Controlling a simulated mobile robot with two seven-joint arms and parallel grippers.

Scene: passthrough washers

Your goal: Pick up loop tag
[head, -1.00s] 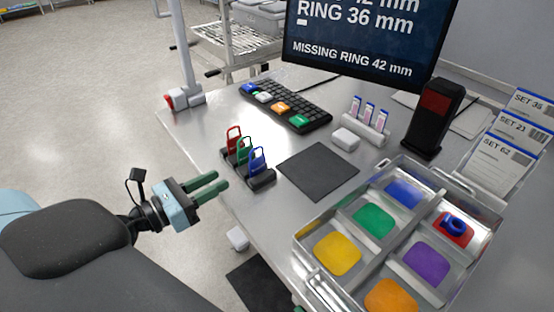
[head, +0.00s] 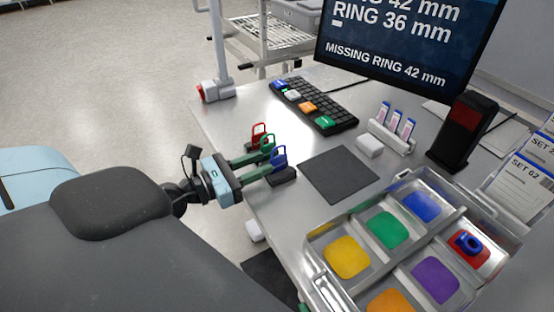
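Three loop tags stand in a dark holder (head: 281,177) near the table's left edge: a red loop tag (head: 259,131) at the back, a green loop tag (head: 268,142) in the middle and a blue loop tag (head: 279,154) in front. My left gripper (head: 269,159) reaches in from the left with its two green fingers apart. The fingertips are at the holder, by the green and blue tags, and hide part of it. I cannot tell whether they touch a tag. A small green bit at the bottom edge may be a fingertip of my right gripper (head: 303,307).
A dark mat (head: 340,174) lies right of the holder. A sorting tray (head: 318,246) with coloured compartments fills the lower right; a blue ring (head: 468,243) lies in its red one. A keyboard (head: 345,118), a monitor (head: 405,45) and a black stand (head: 463,130) are behind.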

